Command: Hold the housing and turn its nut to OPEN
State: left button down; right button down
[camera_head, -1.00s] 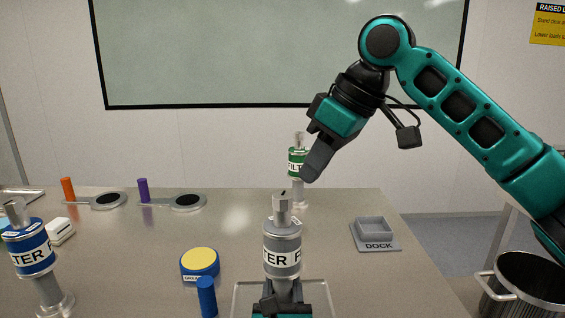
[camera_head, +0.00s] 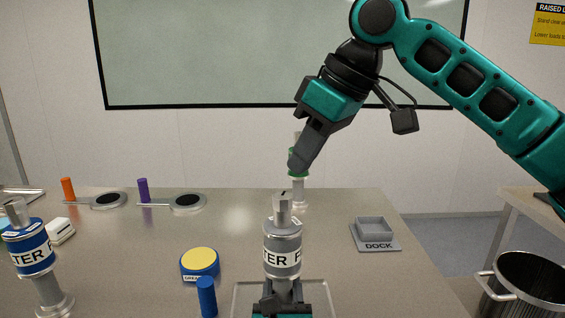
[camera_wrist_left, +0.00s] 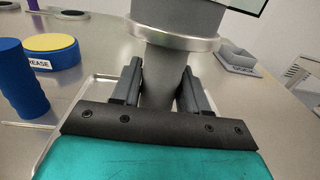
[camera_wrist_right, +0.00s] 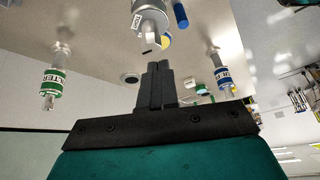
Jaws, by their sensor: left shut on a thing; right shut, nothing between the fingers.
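The grey filter housing (camera_head: 282,254) stands upright at the front middle of the table, with its metal nut (camera_head: 283,208) on top. My left gripper (camera_wrist_left: 163,88) is shut on the housing's narrow lower neck (camera_wrist_left: 165,72). In the head view its fingers show at the bottom, around the neck. My right gripper (camera_head: 297,165) is shut and empty, up above the nut and apart from it. In the right wrist view its closed fingertips (camera_wrist_right: 157,68) point toward the housing and its nut (camera_wrist_right: 148,44). The mark on the nut is too small to read.
A green-banded housing (camera_head: 299,193) stands behind, partly hidden by my right gripper. A blue-banded housing (camera_head: 30,250) is at left. A yellow-topped grease tin (camera_head: 199,263) and blue cylinder (camera_head: 206,297) are left of the grey housing. The dock (camera_head: 375,236) is at right.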

aim_at(282, 201)
notch_tip(282, 201, down, 6)
jog(key=shift+s, duration=0.15)
dwell(0.3)
jog(key=shift+a, duration=0.1)
dwell(0.5)
jog(key=shift+w, duration=0.25)
jog(key=shift+w+d+f, duration=0.1)
jog(key=shift+w+d, duration=0.4)
jog(key=shift+w, duration=0.35)
dwell(0.4)
jog(key=shift+d, duration=0.2)
